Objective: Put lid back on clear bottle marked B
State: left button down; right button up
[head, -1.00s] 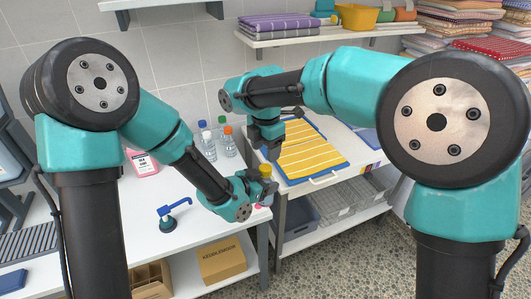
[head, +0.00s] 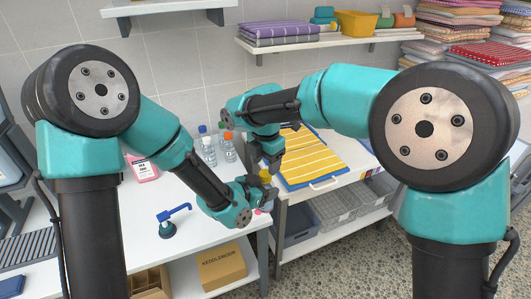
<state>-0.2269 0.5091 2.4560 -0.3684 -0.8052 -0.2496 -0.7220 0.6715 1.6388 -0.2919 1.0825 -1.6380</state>
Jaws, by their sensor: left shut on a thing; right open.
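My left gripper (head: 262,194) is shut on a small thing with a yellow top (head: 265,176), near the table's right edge. The fingers hide most of it, so I cannot tell whether it is a bottle or read any mark. My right gripper (head: 270,160) is open and points down just above the yellow top. I cannot tell whether they touch. A small pink round thing (head: 258,211), possibly a lid, lies by the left gripper. Clear bottles stand farther back, one with an orange cap (head: 228,136) and one with a blue cap (head: 203,129). No letter is legible.
A yellow striped towel (head: 312,157) lies on the right-hand table. A cardboard box (head: 221,267) sits below. The table's front middle is clear.

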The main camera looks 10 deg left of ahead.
aim_at(265, 173)
jog(key=shift+f, duration=1.9)
jog(key=c, duration=0.9)
jog(key=shift+m, duration=1.7)
jog(key=shift+c, duration=0.2)
jog(key=o, duration=1)
jog(key=shift+r, duration=0.15)
